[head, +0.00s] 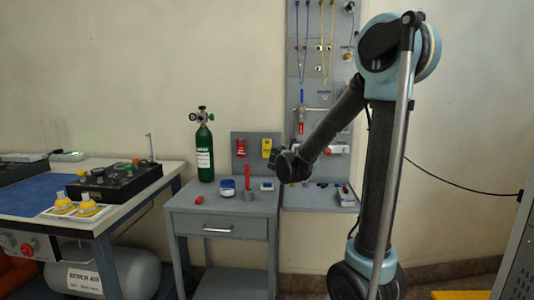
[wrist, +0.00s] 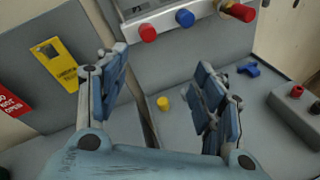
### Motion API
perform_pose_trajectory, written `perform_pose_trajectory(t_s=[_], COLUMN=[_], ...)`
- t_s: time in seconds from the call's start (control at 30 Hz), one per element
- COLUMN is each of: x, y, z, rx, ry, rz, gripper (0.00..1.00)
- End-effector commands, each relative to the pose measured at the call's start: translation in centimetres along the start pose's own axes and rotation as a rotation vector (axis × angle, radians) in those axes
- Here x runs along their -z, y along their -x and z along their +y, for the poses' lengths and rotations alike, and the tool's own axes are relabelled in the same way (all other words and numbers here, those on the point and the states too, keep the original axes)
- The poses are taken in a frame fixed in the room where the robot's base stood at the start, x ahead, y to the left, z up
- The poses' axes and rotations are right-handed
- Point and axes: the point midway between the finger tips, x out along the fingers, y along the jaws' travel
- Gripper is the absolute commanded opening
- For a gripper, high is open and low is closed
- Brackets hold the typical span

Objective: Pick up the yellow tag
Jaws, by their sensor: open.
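The yellow tag (head: 266,147) is on the upright grey panel behind the small grey table, to the right of a red tag (head: 241,147). In the wrist view the yellow tag (wrist: 56,62) shows at the upper left, with dark print, just left of my left finger. My gripper (wrist: 162,60) is open, with nothing between its blue fingers. In the head view my gripper (head: 290,166) is dark and small, to the right of the yellow tag and apart from it in the picture. Its fingers are hard to make out there.
The small table (head: 186,202) bears a green cylinder (head: 205,152), a blue-and-white jar (head: 227,187) and a red upright piece (head: 247,177). A tall grey board (head: 300,75) stands to the right. In the wrist view, red and blue knobs (wrist: 185,18) sit ahead of my fingers.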

Motion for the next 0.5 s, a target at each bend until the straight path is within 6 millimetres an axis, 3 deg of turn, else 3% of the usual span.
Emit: perform_pose_trajectory(t_s=[0.03,0.2,0.33,0.5], x=[0.9,3.6,5.2,6.2], y=[-0.4,-0.7,-0.5,-0.6], z=[2.3,8.2,11.0,12.6], rx=[-0.047,-0.176,-0.239,-0.272], ry=[0.079,0.323,0.446,0.518], rz=[-0.016,-0.081,-0.121,-0.146], gripper=[0.62,0.62,0.62,0.62])
